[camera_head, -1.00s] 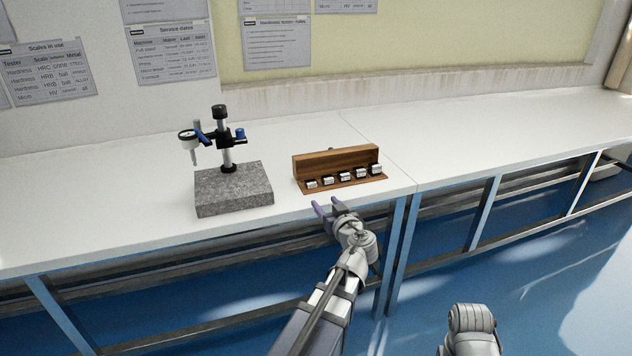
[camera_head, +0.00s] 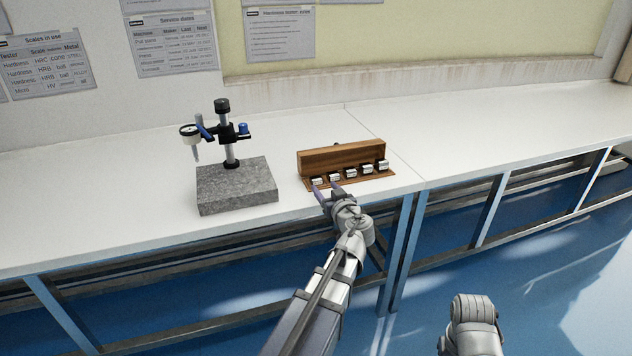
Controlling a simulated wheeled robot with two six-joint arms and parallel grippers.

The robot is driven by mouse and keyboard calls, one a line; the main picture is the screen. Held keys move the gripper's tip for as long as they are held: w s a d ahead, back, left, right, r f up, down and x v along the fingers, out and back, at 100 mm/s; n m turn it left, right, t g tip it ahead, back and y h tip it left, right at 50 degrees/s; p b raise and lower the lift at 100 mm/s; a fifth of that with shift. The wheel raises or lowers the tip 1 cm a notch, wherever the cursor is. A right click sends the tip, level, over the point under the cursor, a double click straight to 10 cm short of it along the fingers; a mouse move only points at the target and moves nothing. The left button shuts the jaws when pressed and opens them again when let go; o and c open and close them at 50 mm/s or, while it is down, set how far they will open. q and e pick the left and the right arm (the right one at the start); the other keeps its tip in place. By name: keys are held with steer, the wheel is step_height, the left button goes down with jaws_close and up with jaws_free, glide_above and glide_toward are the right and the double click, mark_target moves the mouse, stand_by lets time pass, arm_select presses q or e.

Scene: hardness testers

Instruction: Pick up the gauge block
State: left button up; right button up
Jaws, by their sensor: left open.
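Several small silvery blocks sit in a row along the front ledge of a wooden holder (camera_head: 342,158) on the white bench; the leftmost block (camera_head: 317,181) and the one beside it (camera_head: 334,178) are nearest my gripper. I cannot tell which one is the gauge block meant. My left gripper (camera_head: 326,188) is open, its two purple-grey fingers reaching over the bench's front edge to the holder's front left. The fingertips overlap the lower edge of the two leftmost blocks; I cannot tell whether they touch.
A granite stand (camera_head: 237,186) with a post and dial gauge (camera_head: 190,133) stands left of the holder. The white bench top (camera_head: 480,135) is clear to the right. Paper charts hang on the wall behind. The bench's front edge runs below my left gripper.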

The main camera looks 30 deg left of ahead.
mark_target(317, 179)
arm_select(q)
steer(key=shift+b+x, duration=0.4)
steer(key=shift+x, duration=2.4)
steer(key=shift+s+a+r, duration=0.1)
steer(key=shift+s, duration=0.05)
jaws_close()
